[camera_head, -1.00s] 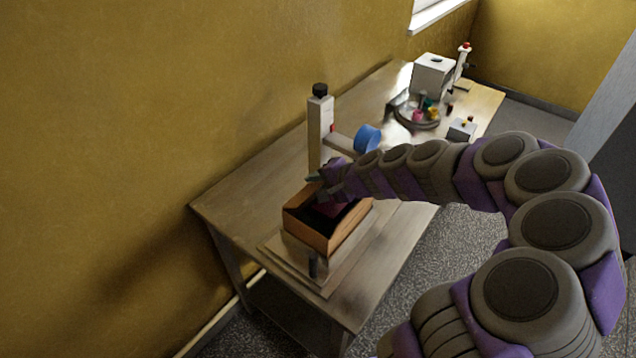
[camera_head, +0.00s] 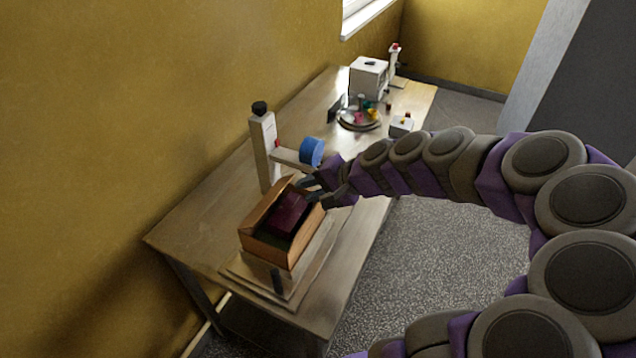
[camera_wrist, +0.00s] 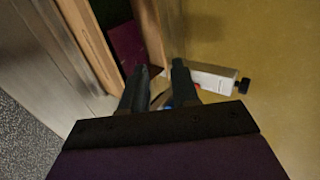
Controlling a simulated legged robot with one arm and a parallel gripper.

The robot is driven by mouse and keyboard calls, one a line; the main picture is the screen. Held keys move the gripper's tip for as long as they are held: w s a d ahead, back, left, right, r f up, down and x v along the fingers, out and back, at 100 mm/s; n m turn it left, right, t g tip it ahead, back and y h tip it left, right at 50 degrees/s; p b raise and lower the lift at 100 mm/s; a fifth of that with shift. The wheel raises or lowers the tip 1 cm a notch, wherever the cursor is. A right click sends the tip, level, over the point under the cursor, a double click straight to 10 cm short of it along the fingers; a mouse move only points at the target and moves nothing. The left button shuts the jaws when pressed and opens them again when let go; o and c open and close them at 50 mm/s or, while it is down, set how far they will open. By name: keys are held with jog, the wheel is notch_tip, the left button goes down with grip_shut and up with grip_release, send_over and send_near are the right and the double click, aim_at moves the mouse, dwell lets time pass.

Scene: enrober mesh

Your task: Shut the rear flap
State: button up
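An open brown box (camera_head: 284,250) stands on the near part of the table, with a dark red block (camera_head: 287,212) inside it. A brown flap (camera_head: 264,203) stands up along the box's left side; I cannot tell for sure whether it is the rear flap. My gripper (camera_head: 307,187) is at the box's far right corner, close to the rim. In the wrist view the fingers of my gripper (camera_wrist: 160,68) are apart, beside a brown panel (camera_wrist: 152,30) of the box. I see nothing held. Contact with the panel is unclear.
A white post (camera_head: 262,150) with a black knob and a blue disc (camera_head: 312,152) on its arm stands just behind the box. A round tray (camera_head: 359,121) with small coloured pieces and a white machine (camera_head: 368,80) are farther back. The yellow wall borders the table's left side.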

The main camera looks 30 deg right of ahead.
jog(key=shift+v, duration=1.15)
